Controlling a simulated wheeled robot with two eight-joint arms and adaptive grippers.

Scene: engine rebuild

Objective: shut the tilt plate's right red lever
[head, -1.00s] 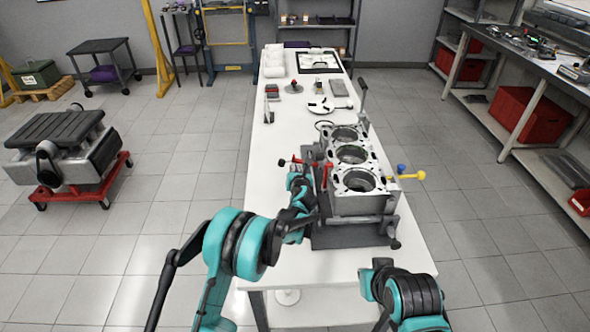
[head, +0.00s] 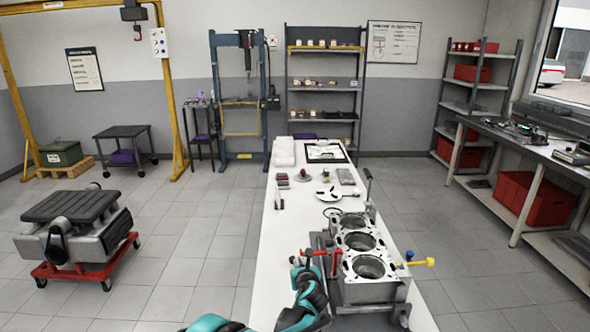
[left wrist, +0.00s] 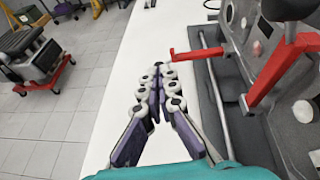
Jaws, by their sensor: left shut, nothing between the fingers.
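The tilt plate fixture (head: 345,318) stands on the white table with a grey engine block (head: 368,266) on it. Red levers show on the block's left side: one (head: 311,252) with a dark knob, and a red upright bar (head: 333,266) to its right. In the left wrist view, a thin red lever (left wrist: 197,53) lies to the right of my fingertips, and a larger red lever (left wrist: 277,76) stands farther right, by the fixture. My left gripper (left wrist: 158,68) is shut and empty above the white table, apart from both levers. It is partly hidden in the head view. My right gripper is out of view.
A yellow-handled lever (head: 418,262) and a blue knob (head: 409,255) stick out on the block's right. Small parts and a round plate (head: 328,195) lie farther back on the white table (head: 258,280). A wheeled red-based stand (head: 85,262) is on the floor at left.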

